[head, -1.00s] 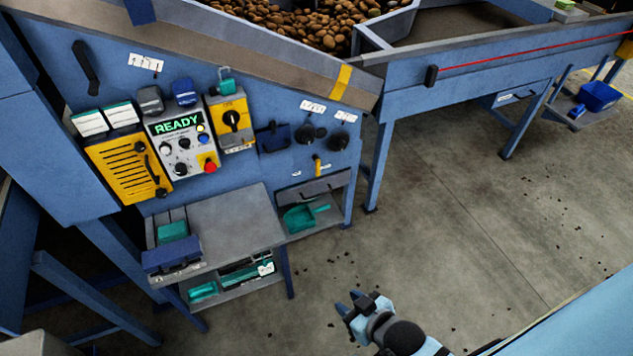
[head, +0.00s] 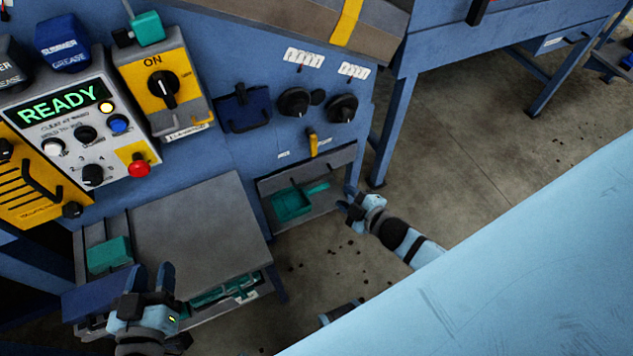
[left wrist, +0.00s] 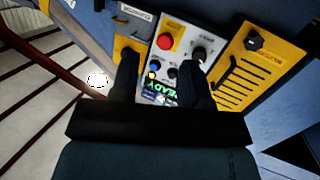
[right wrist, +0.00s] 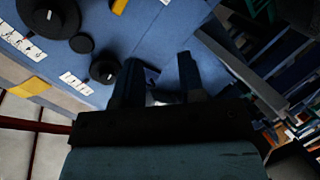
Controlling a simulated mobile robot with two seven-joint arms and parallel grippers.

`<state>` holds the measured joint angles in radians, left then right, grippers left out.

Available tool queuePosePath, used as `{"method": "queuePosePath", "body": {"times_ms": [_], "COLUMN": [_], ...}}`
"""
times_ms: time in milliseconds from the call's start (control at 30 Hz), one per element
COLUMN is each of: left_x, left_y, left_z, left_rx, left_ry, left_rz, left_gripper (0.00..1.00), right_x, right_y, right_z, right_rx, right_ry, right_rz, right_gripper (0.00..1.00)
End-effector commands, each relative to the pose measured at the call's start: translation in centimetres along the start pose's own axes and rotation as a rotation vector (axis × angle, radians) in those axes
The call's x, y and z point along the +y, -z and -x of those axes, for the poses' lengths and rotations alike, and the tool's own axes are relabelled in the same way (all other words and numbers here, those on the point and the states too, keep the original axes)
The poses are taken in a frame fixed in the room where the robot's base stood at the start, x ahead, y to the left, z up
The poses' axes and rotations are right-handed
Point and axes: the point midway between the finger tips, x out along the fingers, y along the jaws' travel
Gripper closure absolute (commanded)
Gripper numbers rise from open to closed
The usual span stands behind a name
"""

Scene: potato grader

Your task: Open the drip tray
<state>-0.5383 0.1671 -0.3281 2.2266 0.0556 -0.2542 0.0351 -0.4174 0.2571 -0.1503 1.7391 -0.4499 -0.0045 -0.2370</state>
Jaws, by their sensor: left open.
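A grey open-fronted compartment (head: 333,164) sits low on the blue panel in the head view, with a teal scoop (head: 293,203) in it. It may be the drip tray; I see no label that settles this. My right gripper (head: 350,203) is just right of this compartment, appearing apart from it. In the right wrist view its fingers (right wrist: 158,82) are spread, with blue panel beyond and nothing clearly held. My left gripper (head: 150,284) is open and empty at the front of the grey side shelf (head: 195,225). Its spread fingers (left wrist: 160,88) face the control panel in the left wrist view.
Two black knobs (head: 342,108) and a small yellow lever (head: 312,143) stick out above the compartment. The control box with a red button (head: 138,167) is at left. A blue bin (head: 95,293) is beside my left gripper.

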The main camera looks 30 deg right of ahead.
Motion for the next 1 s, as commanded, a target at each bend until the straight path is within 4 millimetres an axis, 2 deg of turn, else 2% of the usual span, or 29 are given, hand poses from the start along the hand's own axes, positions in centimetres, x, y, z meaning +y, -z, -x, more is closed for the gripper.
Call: {"method": "queuePosePath", "body": {"times_ms": [33, 100, 300, 400, 600, 767, 900, 1000], "left_x": [0.0, 0.4, 1.4, 1.8, 2.2, 2.4, 2.5, 2.5], "left_y": [-2.3, -2.8, -3.7, -3.9, -3.7, -3.4, -3.4, -4.3], "left_z": [-0.6, -0.9, -1.2, -1.0, -0.7, -0.6, -0.7, -0.9], "left_rx": [0.037, 0.088, 0.215, 0.261, 0.311, 0.325, 0.336, 0.307], "left_ry": [-0.015, -0.034, -0.088, -0.110, -0.132, -0.141, -0.151, -0.152], "left_rz": [0.006, 0.016, 0.046, 0.059, 0.072, 0.076, 0.080, 0.080], "left_gripper": [0.57, 0.57, 0.57, 0.57, 0.57, 0.57, 0.57, 0.57], "right_x": [-2.2, -3.1, -5.5, -6.2, -6.8, -6.7, -6.7, -6.8], "right_y": [-3.1, -5.5, -11.3, -13.4, -15.3, -15.2, -14.8, -14.4], "right_z": [-1.9, -3.5, -7.5, -8.8, -10.0, -11.1, -13.5, -15.7], "right_rx": [0.019, 0.046, 0.119, 0.146, 0.174, 0.180, 0.180, 0.179], "right_ry": [-0.009, -0.020, -0.038, -0.039, -0.037, -0.037, -0.039, -0.039], "right_rz": [0.070, 0.174, 0.443, 0.542, 0.647, 0.663, 0.662, 0.662], "right_gripper": [0.63, 0.63, 0.63, 0.63, 0.63, 0.63, 0.63, 0.63]}}
